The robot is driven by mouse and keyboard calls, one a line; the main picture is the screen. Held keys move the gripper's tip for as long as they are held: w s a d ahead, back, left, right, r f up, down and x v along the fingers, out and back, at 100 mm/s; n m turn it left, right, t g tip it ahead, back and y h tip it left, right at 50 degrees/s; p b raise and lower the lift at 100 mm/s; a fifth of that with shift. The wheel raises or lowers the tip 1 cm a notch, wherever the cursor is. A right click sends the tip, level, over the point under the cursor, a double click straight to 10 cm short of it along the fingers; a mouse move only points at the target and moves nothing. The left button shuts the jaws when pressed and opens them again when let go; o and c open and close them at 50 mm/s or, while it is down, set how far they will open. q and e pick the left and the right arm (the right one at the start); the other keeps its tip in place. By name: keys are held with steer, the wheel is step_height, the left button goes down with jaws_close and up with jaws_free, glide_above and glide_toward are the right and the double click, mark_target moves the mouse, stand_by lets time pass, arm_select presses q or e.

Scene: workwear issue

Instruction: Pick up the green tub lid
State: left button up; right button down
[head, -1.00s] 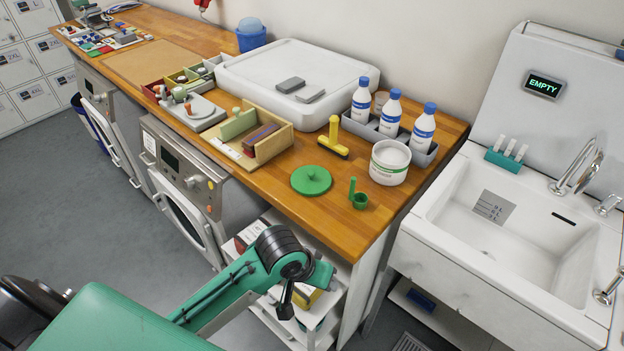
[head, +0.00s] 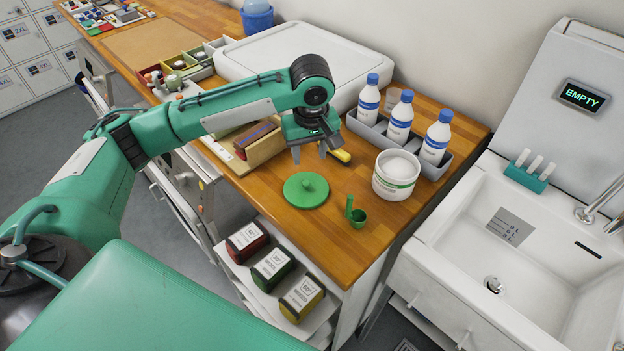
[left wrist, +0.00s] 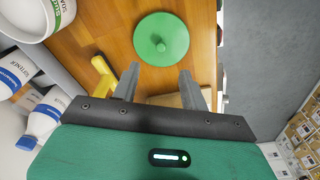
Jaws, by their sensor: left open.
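The green tub lid (head: 306,190) lies flat on the wooden counter, a round disc with a small knob in its middle. It also shows whole in the left wrist view (left wrist: 161,39), beyond the fingertips. My left gripper (head: 308,153) is over the counter, just behind and above the lid, pointing down. Its two fingers (left wrist: 158,75) are apart with nothing between them, and they do not touch the lid. The white tub (head: 396,174) stands open to the right of the lid, with white contents. My right gripper is not in view.
A green scoop (head: 356,216) stands right of the lid near the counter's front edge. A yellow-handled tool (left wrist: 104,76) lies beside my left gripper. Several blue-capped bottles (head: 400,118) stand in a grey tray behind the tub. A wooden box (head: 266,149) is to the left.

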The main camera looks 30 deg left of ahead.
arm_select(q)
steer(key=w+a+r, duration=0.1)
steer(key=p, duration=0.1)
glide_above(306, 183)
steer(key=shift+n, duration=0.4)
step_height(306, 183, down, 8)
steer(key=shift+r, duration=0.1)
step_height(306, 183, down, 5)
steer(key=shift+r+p, duration=0.2)
steer(key=shift+p, duration=0.8)
steer(key=shift+f, duration=0.5)
jaws_close()
